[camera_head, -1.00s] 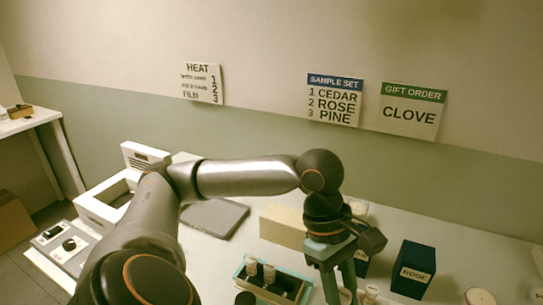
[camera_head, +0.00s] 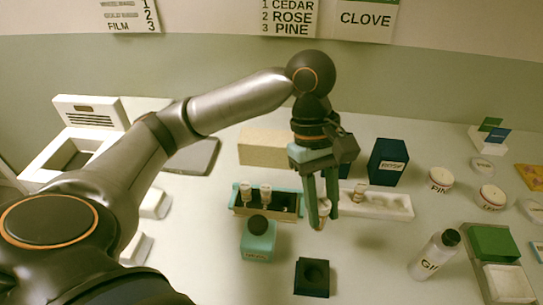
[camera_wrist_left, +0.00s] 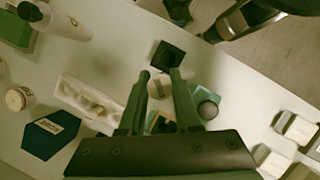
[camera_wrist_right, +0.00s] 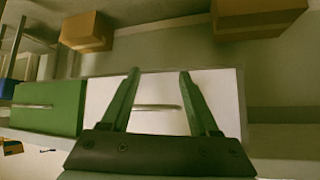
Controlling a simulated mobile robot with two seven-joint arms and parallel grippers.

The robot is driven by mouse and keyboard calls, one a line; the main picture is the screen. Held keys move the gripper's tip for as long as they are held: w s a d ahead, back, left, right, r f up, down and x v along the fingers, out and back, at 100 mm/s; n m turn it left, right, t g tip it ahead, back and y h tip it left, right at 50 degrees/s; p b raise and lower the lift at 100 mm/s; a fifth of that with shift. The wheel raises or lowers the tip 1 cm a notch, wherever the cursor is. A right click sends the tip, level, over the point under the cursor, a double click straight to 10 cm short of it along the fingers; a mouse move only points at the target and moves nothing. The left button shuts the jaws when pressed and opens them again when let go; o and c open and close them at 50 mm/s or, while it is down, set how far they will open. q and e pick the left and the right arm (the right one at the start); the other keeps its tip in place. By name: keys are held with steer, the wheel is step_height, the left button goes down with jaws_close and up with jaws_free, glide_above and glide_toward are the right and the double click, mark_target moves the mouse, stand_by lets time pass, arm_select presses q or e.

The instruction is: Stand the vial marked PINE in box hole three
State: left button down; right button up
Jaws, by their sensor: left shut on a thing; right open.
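My left gripper (camera_head: 322,208) is shut on a small pale vial (camera_head: 323,212), which hangs roughly upright between the fingertips. The vial also shows between the fingers in the left wrist view (camera_wrist_left: 155,88); its marking is not readable. The teal-edged box (camera_head: 238,211) stands just left of the gripper in the head view.
A white rack (camera_head: 390,205) with a corked vial (camera_head: 359,192) lies right of the gripper. A teal bottle (camera_head: 258,240) stands before the box, beside a black square holder (camera_head: 312,278). A dark blue box (camera_head: 388,162) and beige block (camera_head: 262,148) stand behind. The wall list puts PINE at 3.

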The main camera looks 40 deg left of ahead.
arm_select(q)
steer(key=shift+s, duration=0.1)
steer(key=shift+a, duration=0.15)
steer(key=w+a+f+b, duration=0.1)
steer(key=w+a+f, duration=0.35)
steer(key=a, duration=0.35)
steer(key=b, duration=0.1)
glide_above(287, 193)
steer(key=s+d, duration=0.2)
steer(key=s, duration=0.1)
steer(key=f, duration=0.5)
steer(key=shift+w+a, duration=0.1)
steer(key=shift+w, duration=0.15)
step_height(287, 193, down, 4)
steer(key=shift+w+a+r, duration=0.1)
steer(key=shift+a+r, duration=0.05)
steer(key=shift+r, duration=0.1)
